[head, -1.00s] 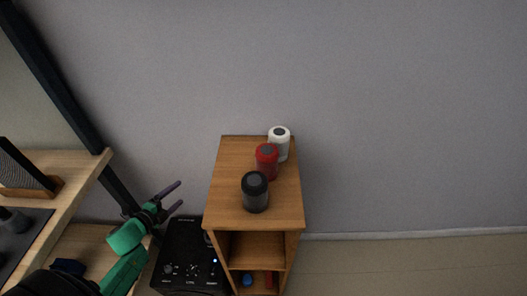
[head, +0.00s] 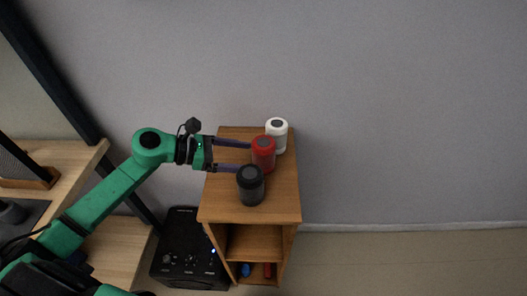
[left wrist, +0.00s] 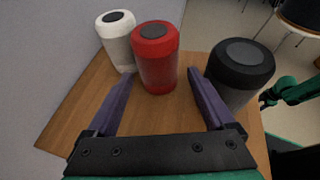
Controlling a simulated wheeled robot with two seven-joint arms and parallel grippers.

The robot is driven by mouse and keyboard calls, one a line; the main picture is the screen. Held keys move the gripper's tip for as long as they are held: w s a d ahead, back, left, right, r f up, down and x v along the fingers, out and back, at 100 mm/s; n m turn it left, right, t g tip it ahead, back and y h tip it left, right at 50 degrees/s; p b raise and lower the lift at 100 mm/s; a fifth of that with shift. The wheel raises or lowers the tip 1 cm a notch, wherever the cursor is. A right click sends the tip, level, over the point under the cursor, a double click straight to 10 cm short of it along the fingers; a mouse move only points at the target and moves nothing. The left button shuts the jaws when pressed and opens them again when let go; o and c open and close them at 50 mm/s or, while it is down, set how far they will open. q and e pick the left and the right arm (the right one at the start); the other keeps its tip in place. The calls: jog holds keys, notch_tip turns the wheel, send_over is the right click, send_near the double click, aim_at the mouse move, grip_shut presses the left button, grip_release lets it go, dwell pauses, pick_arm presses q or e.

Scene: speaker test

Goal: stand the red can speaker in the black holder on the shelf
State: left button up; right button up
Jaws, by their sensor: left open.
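The red can speaker (head: 263,155) stands upright on top of the wooden cabinet (head: 225,205), between a white can speaker (head: 277,134) and a black one (head: 250,187). My left gripper (head: 244,158) is open and reaches in from the left. In the left wrist view, the red speaker (left wrist: 156,62) stands just beyond and between the two purple fingertips, which do not grip it. The black speaker (left wrist: 238,70) is close to the right finger. I cannot make out the black holder for certain. A green arm part of mine (left wrist: 290,92) shows at the right of the wrist view; its jaws are unclear.
A black box with knobs (head: 185,255) stands on the floor left of the cabinet. The cabinet's lower compartments hold small blue and red items. A wooden shelf unit (head: 75,158) with dark objects stands at the left. A plain wall rises behind; the floor at right is clear.

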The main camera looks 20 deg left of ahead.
aim_at(258, 156)
pick_arm(q)
jog(key=p+x, duration=0.1)
jog(key=x, duration=0.3)
jog(key=shift+w+d+r, duration=0.15)
jog(key=shift+w, duration=0.1)
grip_shut()
jog(key=shift+r, duration=0.1)
notch_tip(258, 156, up, 20)
